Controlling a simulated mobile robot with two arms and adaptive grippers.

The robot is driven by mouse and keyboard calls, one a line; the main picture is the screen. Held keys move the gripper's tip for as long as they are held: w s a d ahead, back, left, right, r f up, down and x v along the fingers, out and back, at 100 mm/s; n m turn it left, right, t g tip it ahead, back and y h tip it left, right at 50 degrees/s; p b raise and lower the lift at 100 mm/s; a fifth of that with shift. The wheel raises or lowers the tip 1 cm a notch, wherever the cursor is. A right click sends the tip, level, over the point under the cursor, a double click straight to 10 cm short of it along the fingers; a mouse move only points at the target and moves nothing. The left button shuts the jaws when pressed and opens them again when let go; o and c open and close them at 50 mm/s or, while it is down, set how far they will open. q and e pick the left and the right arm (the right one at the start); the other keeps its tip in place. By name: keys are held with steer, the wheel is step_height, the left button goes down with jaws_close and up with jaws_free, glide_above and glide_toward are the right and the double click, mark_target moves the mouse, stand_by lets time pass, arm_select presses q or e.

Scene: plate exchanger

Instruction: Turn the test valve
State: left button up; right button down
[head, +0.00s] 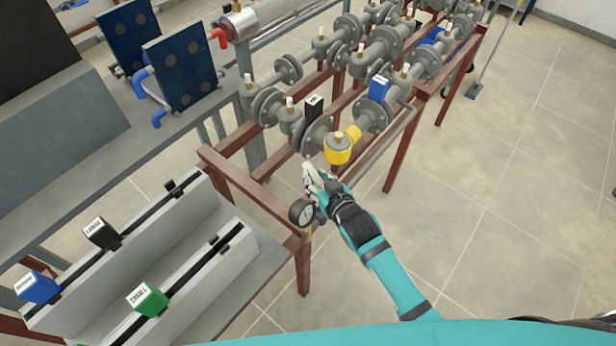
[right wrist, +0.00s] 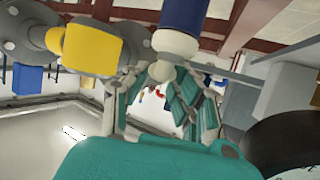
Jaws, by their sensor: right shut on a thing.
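My right gripper (head: 316,184) is at the near end of the pipe rack, between a round pressure gauge (head: 302,212) and a yellow-bodied valve (head: 338,150). In the right wrist view my right gripper's fingers (right wrist: 172,92) are closed around the lower end of a blue and white cylindrical part (right wrist: 178,45). I cannot tell for sure whether this part is the test valve. The yellow body also shows in the right wrist view (right wrist: 92,48), left of the fingers and apart from them. In the head view the hand hides the held part. My left gripper is not in view.
Grey flanged pipes (head: 372,120) run along a red-brown frame (head: 304,262) with a black tag (head: 314,106) and a blue tag (head: 379,88). Grey rails at left carry blue (head: 38,287), black (head: 101,233) and green (head: 148,299) labelled blocks.

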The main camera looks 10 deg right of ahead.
steer(key=shift+w+d+m+h, duration=0.2)
steer(key=shift+d+m+h, duration=0.55)
steer(key=shift+h, duration=0.25)
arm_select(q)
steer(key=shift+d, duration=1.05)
arm_select(e)
steer(key=shift+d+m+t+h, duration=0.15)
steer(key=shift+m+t+h, duration=0.15)
steer(key=shift+m+h, duration=0.1)
steer(key=c, duration=1.1)
jaws_free()
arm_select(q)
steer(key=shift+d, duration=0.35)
arm_select(e)
step_height(320, 180, up, 10)
